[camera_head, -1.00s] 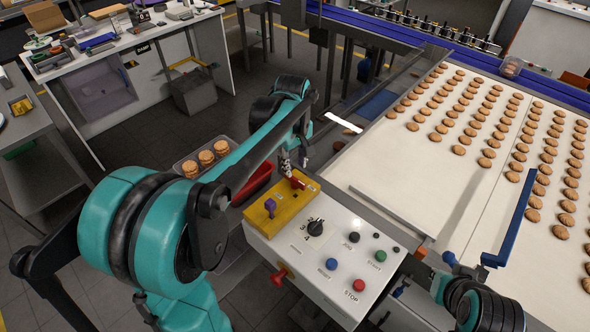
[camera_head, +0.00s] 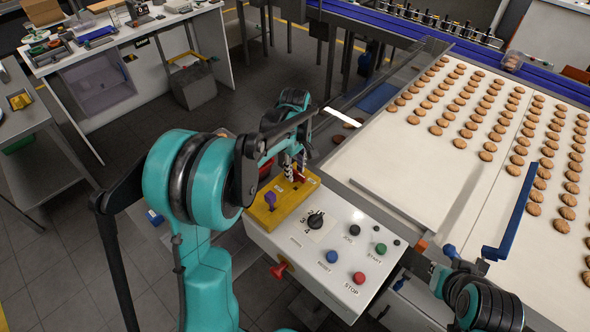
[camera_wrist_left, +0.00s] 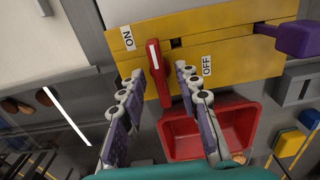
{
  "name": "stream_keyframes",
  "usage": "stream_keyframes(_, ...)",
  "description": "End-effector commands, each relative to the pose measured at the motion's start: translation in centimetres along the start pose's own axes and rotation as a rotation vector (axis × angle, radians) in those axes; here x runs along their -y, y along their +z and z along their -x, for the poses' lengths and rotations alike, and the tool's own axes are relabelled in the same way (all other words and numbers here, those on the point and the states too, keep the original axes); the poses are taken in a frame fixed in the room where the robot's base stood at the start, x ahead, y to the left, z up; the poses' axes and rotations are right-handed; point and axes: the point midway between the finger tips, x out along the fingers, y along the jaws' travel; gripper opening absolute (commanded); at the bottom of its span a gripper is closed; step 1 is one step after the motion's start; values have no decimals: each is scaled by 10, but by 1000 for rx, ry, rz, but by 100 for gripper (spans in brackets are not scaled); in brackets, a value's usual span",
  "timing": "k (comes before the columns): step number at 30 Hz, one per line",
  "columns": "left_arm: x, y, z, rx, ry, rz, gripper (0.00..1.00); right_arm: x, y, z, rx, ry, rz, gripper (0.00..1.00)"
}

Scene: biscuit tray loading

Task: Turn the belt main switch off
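The main switch is a red lever with a white stripe (camera_wrist_left: 155,62) on a yellow plate (camera_wrist_left: 225,55). In the left wrist view it stands beside the ON label (camera_wrist_left: 128,38), with the OFF label (camera_wrist_left: 207,66) to its right. My left gripper (camera_wrist_left: 162,75) is open, one finger on each side of the lever, with gaps visible. In the head view the left gripper (camera_head: 290,167) is over the yellow plate (camera_head: 287,203), and the red lever (camera_head: 299,178) shows partly behind it.
A purple knob (camera_head: 270,199) is on the same plate. The control box (camera_head: 315,262) carries a black rotary selector (camera_head: 316,221), several buttons and a red side knob (camera_head: 279,270). A red bin (camera_wrist_left: 222,132) lies below the plate. The biscuit belt (camera_head: 395,165) is to the right.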

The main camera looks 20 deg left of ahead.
Motion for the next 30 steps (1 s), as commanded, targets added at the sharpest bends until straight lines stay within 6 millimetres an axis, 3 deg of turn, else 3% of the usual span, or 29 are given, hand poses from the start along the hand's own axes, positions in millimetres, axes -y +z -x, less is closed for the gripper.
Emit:
stream_keyframes(4,0,0,0,0,0,0,33,0,0,0,0,0,0,0)
stream_keyframes(8,0,0,0,0,0,0,0,0,0,0,0,0,0,0)
stream_keyframes(20,0,0,1,0,0,-27,0,0,0,0,0,0,0,0)
stream_keyframes(30,0,0,1,0,0,-226,0,0,-1,2,0,0,0,0)
